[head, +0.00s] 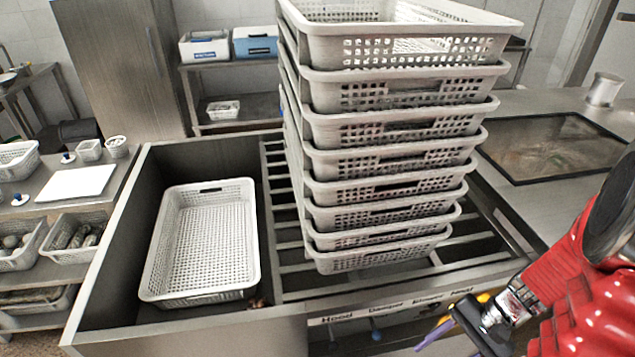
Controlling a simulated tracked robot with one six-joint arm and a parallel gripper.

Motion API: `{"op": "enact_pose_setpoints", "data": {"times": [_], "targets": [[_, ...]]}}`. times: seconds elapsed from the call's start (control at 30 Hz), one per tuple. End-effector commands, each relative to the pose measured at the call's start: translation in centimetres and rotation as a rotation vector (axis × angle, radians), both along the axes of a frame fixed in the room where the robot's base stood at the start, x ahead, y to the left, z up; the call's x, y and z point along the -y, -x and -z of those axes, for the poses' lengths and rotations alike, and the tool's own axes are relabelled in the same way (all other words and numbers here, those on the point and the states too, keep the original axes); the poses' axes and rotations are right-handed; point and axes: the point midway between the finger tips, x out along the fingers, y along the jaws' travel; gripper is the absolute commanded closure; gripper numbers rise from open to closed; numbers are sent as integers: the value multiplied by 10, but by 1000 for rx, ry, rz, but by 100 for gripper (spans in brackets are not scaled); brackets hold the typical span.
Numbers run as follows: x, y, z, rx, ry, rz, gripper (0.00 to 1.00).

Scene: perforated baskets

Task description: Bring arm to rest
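My red arm enters at the lower right. My gripper (472,325) is at the bottom edge, in front of the metal counter and below the basket stack. Its black body shows, with purple and yellow parts beside it. Its fingertips are not clear, so I cannot tell if it is open or shut. A tall stack of several white perforated baskets (395,132) stands on a slatted metal rack (288,240). A single white perforated basket (205,243) sits in the sunken metal bay left of the stack; it looks empty.
Left, a metal shelf unit holds a white board (77,183), small tubs and filled baskets (75,237). A dark-framed panel (555,147) and a metal cup (604,89) are on the right counter. The counter front edge (400,300) is close to my gripper.

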Motion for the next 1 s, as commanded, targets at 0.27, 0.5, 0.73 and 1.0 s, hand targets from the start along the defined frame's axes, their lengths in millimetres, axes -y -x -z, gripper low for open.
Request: {"op": "enact_pose_setpoints", "data": {"times": [0.27, 0.5, 0.73, 1.0], "targets": [[-1, -6, -36, 77, 185, -171, 50], [-4, -13, -69, 163, 333, -306, 50], [-13, -20, -103, 263, 462, -430, 50], [-30, -26, -145, 403, 593, -567, 50]]}}
